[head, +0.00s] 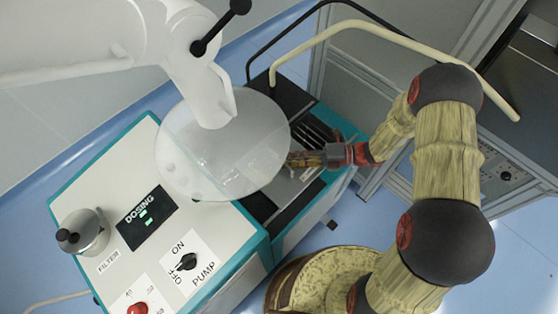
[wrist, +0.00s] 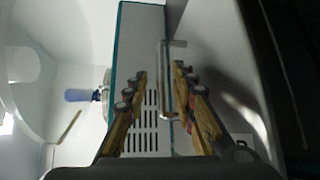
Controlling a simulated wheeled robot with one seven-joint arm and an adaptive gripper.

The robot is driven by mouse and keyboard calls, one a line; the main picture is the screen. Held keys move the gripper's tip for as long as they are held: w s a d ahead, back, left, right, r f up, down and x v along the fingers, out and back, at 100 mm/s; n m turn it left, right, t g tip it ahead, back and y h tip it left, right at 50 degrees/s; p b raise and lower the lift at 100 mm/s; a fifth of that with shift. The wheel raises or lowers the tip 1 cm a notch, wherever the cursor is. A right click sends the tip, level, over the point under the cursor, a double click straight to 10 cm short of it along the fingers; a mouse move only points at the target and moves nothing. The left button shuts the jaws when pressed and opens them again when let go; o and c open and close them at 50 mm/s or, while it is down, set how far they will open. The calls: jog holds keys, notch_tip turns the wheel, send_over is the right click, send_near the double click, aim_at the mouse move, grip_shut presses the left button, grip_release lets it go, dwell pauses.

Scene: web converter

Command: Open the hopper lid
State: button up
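My gripper (head: 298,159) reaches in from the right, above the dark and grey top of the teal-edged machine and beside the right edge of a translucent round disc (head: 225,150). In the wrist view my gripper (wrist: 160,72) is open. A thin metal bar handle (wrist: 164,85) shows between its two fingers, over a grey slotted panel (wrist: 140,45). I cannot tell whether the fingers touch the handle. The disc overlaps the fingertips' area in the head view. No part can be told for certain as the hopper lid.
A white machine arm (head: 190,50) hangs over the disc. A cream rail (head: 350,22) stands behind. In the wrist view, a blue-tipped part (wrist: 78,95) lies left.

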jog(key=shift+a+f+b, duration=0.2)
jog(key=shift+a+b, duration=0.1)
jog(key=shift+a, duration=1.15)
jog(key=shift+c, duration=0.6)
grip_shut()
